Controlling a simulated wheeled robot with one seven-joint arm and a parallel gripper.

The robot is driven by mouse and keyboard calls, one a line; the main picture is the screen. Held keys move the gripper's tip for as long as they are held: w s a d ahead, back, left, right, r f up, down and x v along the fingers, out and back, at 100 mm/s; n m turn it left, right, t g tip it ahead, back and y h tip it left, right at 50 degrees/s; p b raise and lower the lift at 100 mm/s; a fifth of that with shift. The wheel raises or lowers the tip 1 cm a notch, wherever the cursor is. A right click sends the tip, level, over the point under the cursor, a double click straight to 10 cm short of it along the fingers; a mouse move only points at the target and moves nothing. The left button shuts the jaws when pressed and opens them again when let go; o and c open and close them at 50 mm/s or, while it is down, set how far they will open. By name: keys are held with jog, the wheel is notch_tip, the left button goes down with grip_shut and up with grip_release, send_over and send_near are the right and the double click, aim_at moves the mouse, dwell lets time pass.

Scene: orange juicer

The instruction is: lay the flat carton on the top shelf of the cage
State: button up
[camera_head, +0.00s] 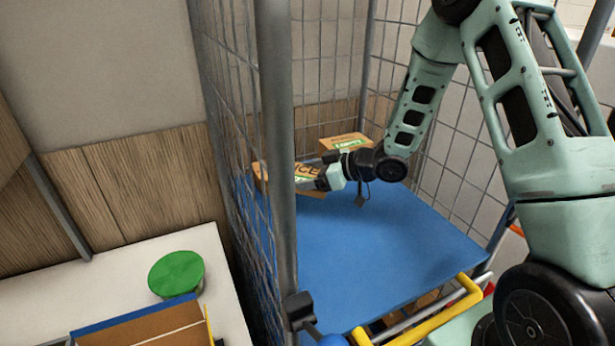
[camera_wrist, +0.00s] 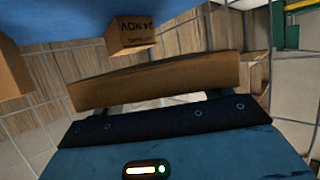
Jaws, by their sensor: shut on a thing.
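My gripper (camera_head: 324,180) reaches into the cage from the right and is shut on the flat brown carton (camera_head: 306,170). Printed letters show on the carton in the head view. In the wrist view the carton (camera_wrist: 155,82) spans the front of my gripper as a long, thin edge. The blue shelf (camera_head: 380,245) lies below it, and the wrist view shows this shelf (camera_wrist: 80,20) upside down along the top. The carton appears to be above the shelf; I cannot tell whether any edge touches it. The cage (camera_head: 235,110) has grey wire mesh sides.
One carton (camera_head: 345,141) stands at the back of the shelf, and another (camera_head: 260,175) shows partly at the left mesh behind the front post (camera_head: 277,130). A yellow bar (camera_head: 440,312) runs along the front. The shelf's front and middle are clear.

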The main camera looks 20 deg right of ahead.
jog(key=shift+f, duration=0.7)
jog(key=shift+f, duration=0.4)
jog(key=shift+f+b, duration=0.2)
jog(key=shift+b, duration=0.25)
jog(key=o, duration=1.1)
jog(key=shift+c, duration=0.2)
jog(key=shift+r, duration=0.1)
